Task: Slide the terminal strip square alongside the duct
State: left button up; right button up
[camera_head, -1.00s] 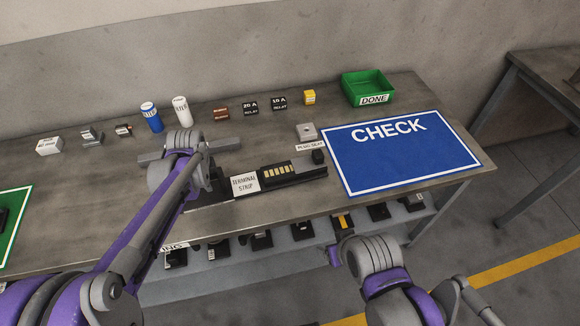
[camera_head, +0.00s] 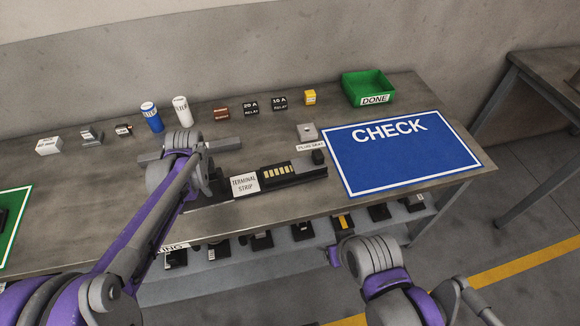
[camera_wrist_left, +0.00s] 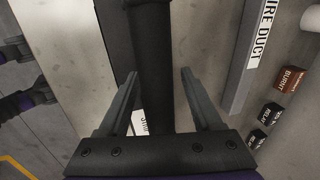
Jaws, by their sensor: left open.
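The terminal strip (camera_head: 295,173) is a long dark bar with a row of yellowish terminals and a white label, lying near the bench's front edge. The wire duct (camera_head: 226,143) is a grey bar behind it, partly hidden by my left wrist; it also shows in the wrist view (camera_wrist_left: 238,88), apart from the fingers. My left gripper (camera_head: 214,184) is at the strip's left end, mostly hidden by its arm. In the wrist view, its fingers (camera_wrist_left: 160,98) are open, with a dark bar and part of the white label between them; contact cannot be told. My right gripper (camera_head: 338,244) is low, in front of the bench.
A blue CHECK mat (camera_head: 400,155) lies right of the strip. A green DONE bin (camera_head: 367,88), a blue can (camera_head: 152,118), a white can (camera_head: 181,111) and several small relay blocks stand along the back. A small grey block (camera_head: 307,132) sits behind the strip's right end.

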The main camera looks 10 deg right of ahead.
pick_arm(q)
jog(key=v, duration=1.2)
jog(key=s+a+f+n+p, duration=0.1)
jog(key=s+a+n, duration=0.1)
jog(key=s+n, duration=0.3)
jog(key=s+a+f+n+t+p, duration=0.1)
jog(key=s+a+f+n, duration=0.1)
jog(key=s+n, duration=0.4)
jog(key=s+a+f+n+t+p, duration=0.1)
jog(key=s+a+n, duration=0.2)
jog(key=s, duration=1)
jog(key=n, duration=0.3)
jog(key=shift+f, duration=0.35)
pick_arm(e)
jog(key=r, duration=0.2)
jog(key=w+r, duration=0.1)
jog(key=r, duration=0.1)
jog(key=shift+r, duration=0.1)
